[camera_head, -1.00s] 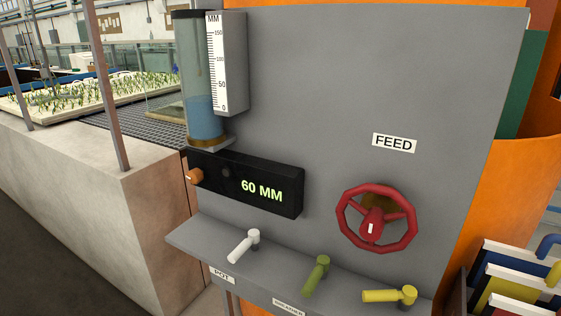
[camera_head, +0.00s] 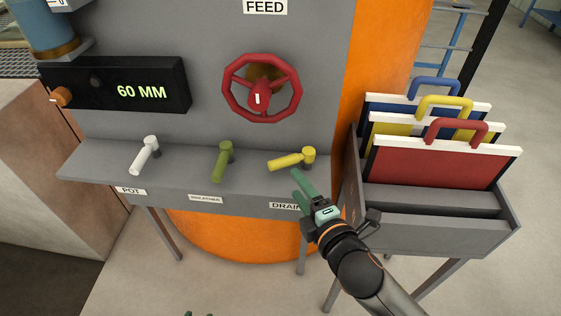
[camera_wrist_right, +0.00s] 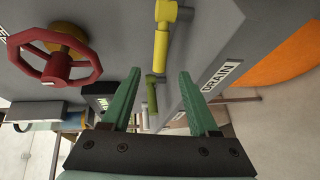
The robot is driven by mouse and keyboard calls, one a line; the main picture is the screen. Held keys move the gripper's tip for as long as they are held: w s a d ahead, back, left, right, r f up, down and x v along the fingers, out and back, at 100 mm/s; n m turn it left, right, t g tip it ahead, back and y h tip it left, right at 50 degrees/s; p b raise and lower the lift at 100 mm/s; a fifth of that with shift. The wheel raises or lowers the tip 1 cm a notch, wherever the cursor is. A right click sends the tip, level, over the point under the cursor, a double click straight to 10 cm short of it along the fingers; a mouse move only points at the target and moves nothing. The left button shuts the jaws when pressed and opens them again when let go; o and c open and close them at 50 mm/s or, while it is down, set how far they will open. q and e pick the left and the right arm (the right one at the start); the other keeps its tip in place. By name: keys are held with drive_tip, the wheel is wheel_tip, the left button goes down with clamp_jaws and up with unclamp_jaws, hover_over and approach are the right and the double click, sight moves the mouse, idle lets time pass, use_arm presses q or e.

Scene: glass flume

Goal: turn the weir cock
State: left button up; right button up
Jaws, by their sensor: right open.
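Three lever cocks stand on the panel's grey shelf (camera_head: 100,165): a white one (camera_head: 144,157) above the POT label, an olive-green one (camera_head: 221,163) above a label too small to read, and a yellow one (camera_head: 288,161) above the DRAIN label (camera_head: 284,206). No label legibly reads weir. The yellow lever points left. My right gripper (camera_head: 297,185) is open and empty, just in front of the yellow cock and apart from it. In the right wrist view the yellow cock (camera_wrist_right: 161,50) shows beyond and between the fingertips (camera_wrist_right: 159,72). Two green tips (camera_head: 199,314), apparently my left gripper, peek in at the bottom edge.
A red FEED handwheel (camera_head: 261,97) is on the panel above the cocks. A black display (camera_head: 120,85) reads 60 MM. A grey rack (camera_head: 440,235) with blue, yellow and red handled boards stands at right, close to my right arm. Floor in front is clear.

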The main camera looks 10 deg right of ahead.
sight(283, 166)
drive_tip(key=x, duration=1)
drive_tip(key=shift+w+a+f, duration=0.1)
drive_tip(key=shift+w, duration=0.1)
clamp_jaws()
idle(1.1)
